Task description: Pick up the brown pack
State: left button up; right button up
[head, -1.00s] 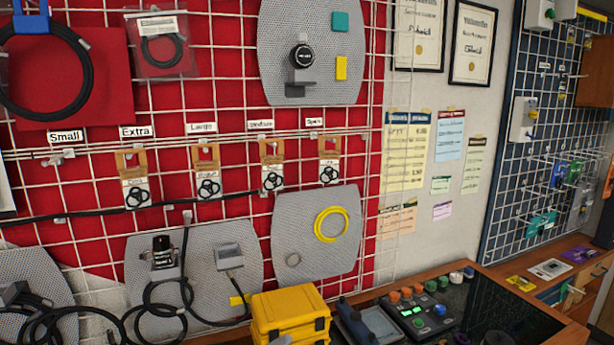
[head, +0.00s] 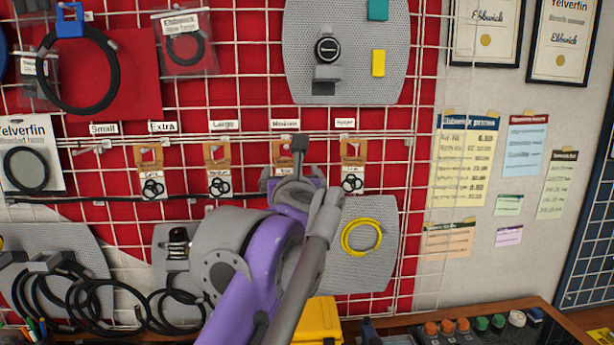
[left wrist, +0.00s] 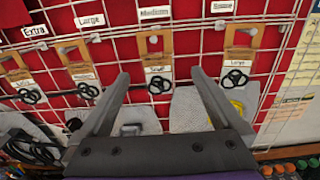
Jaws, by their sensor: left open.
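Several brown-topped packs with black rings hang in a row on the wire grid. In the head view they are the far-left pack (head: 151,172), the second pack (head: 219,172), a third mostly hidden behind my left gripper (head: 290,170), and the right pack (head: 353,168). In the left wrist view my left gripper (left wrist: 160,75) is open and empty, its fingers pointing at the grid. The third pack (left wrist: 156,62) appears between the fingertips; whether they reach its depth I cannot tell. The right pack (left wrist: 238,70) shows right of the fingers. My right gripper is out of view.
Labels hang above the packs on a rail (head: 100,146). Below are grey perforated panels, one with a yellow coil (head: 361,238), and black cable coils (head: 65,295). A yellow case (head: 320,322) stands on the bench under my left arm. Papers hang on the wall to the right.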

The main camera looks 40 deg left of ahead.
aim_at(286, 165)
pick_arm(q)
jog(key=x, duration=0.5)
jog(key=shift+s+a, duration=0.25)
jog(key=shift+a, duration=0.05)
jog(key=shift+w+a+f+p, duration=0.15)
jog(key=shift+w+a+p, duration=0.15)
jog(key=shift+w, duration=0.25)
jog(key=x, duration=0.3)
jog(key=shift+w+a+f, duration=0.1)
jog(key=shift+a+f, duration=0.15)
jog(key=shift+w+a+f, duration=0.1)
jog(key=shift+w+a, duration=0.15)
jog(key=shift+w, duration=0.2)
jog(key=shift+s, duration=0.15)
jog(key=shift+c, duration=1.1)
jog(key=c, duration=1)
jog(key=shift+c, duration=0.2)
